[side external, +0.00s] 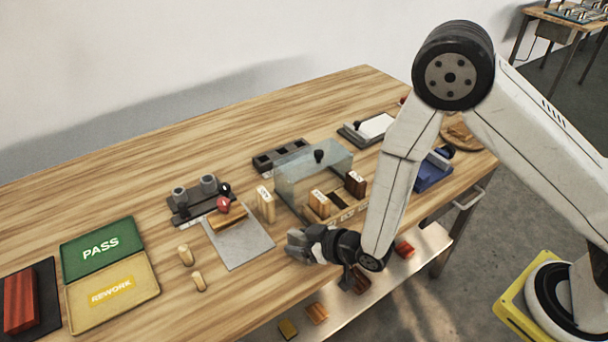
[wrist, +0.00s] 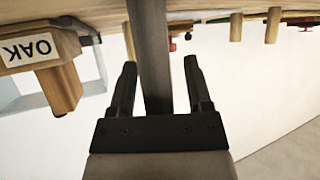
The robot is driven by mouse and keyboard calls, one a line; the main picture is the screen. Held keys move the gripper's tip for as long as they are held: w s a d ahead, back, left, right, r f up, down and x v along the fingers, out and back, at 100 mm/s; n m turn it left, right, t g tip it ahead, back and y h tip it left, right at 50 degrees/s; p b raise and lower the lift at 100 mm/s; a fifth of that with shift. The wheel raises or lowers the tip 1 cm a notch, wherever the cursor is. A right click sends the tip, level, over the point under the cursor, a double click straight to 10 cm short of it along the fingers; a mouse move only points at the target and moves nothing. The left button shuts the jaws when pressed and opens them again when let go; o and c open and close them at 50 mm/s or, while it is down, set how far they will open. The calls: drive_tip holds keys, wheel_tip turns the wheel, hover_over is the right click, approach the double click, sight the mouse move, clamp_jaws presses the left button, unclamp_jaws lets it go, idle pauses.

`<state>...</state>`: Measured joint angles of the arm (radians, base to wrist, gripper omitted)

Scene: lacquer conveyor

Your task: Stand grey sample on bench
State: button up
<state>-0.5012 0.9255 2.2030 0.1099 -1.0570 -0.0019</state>
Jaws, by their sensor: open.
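A grey-brown upright bar, which looks like the grey sample (wrist: 153,60), stands between the two fingers of my gripper (wrist: 158,85) in the wrist view. A gap shows on each side of it, so the jaws are open around it and not closed on it. The wrist view is upside down, with the bench (wrist: 208,4) along the top. In the side view my gripper (side external: 299,243) reaches level, low over the front part of the bench (side external: 120,195). There the sample is hard to tell apart from the dark fingers, and its foot is hidden.
A clear-walled box (side external: 300,172) with labelled wooden blocks is just behind my gripper. An OAK block (wrist: 55,72) is close in the wrist view. PASS (side external: 98,245) and REWORK (side external: 115,296) trays are farther left.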

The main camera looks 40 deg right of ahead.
drive_tip(key=shift+r, duration=0.1)
drive_tip(key=shift+s+r, duration=0.1)
drive_tip(key=shift+v, duration=3.65)
drive_tip(key=s+d+r+m+g+h, duration=0.2)
drive_tip(key=s+d+r+g, duration=0.1)
drive_tip(key=d, duration=0.6)
drive_tip(key=s+d+r+m+g+h, duration=0.2)
drive_tip(key=d+r+g, duration=0.3)
drive_tip(key=d, duration=0.4)
drive_tip(key=shift+s+r+g+h, duration=0.3)
drive_tip(key=shift+s+r+h, duration=0.1)
drive_tip(key=shift+s+r, duration=0.45)
